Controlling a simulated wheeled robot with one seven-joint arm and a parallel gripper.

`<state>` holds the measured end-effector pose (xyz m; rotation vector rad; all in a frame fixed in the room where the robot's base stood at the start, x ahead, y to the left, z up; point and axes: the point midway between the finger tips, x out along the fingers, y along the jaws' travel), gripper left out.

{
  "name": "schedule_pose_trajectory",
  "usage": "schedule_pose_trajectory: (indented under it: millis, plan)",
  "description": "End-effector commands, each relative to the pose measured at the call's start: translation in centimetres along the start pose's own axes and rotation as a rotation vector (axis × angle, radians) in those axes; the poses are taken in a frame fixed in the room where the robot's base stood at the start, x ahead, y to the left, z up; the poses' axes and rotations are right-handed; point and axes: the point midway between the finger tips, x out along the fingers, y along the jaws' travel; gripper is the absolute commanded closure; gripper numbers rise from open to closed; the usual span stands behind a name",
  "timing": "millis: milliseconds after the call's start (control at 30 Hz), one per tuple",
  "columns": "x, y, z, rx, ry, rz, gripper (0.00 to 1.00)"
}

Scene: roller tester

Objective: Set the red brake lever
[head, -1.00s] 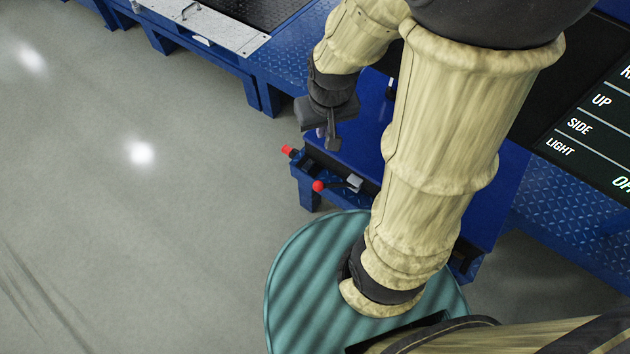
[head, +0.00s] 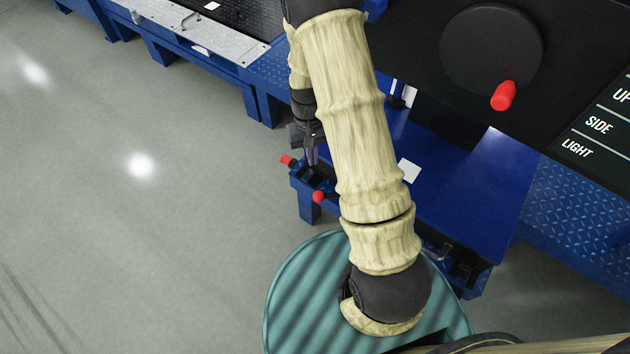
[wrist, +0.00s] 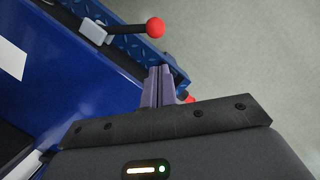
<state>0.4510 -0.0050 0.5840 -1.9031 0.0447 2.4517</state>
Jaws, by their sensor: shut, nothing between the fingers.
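A lever with a red ball knob (head: 318,196) sits at the front edge of the blue platform. In the wrist view its red ball (wrist: 155,27) ends a black rod from a light grey bracket (wrist: 93,31). A second red-tipped part (head: 286,160) sticks out at the platform's left corner; the wrist view shows a bit of red (wrist: 188,98) behind my fingers. I cannot tell which is the brake lever. My gripper (head: 311,160) is shut and empty, pointing down near the corner between the two red parts. In the wrist view my fingers (wrist: 158,72) are together, apart from the ball.
A black panel with a round disc (head: 490,45) and red handle (head: 503,95) stands at upper right, beside labels reading SIDE and LIGHT. The blue platform top (head: 465,190) is mostly bare. Open grey floor (head: 140,240) lies to the left.

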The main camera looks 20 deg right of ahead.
Motion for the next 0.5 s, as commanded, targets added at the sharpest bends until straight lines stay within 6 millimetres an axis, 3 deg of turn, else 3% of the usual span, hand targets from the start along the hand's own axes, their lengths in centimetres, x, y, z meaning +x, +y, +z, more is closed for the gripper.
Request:
schedule_pose_trajectory:
  millis: [367, 500]
  plan:
    - [0.3, 0.0, -0.1, 0.000, -0.003, 0.000, 1.00]
    - [1.2, 0.0, -0.1, 0.000, -0.003, 0.000, 1.00]
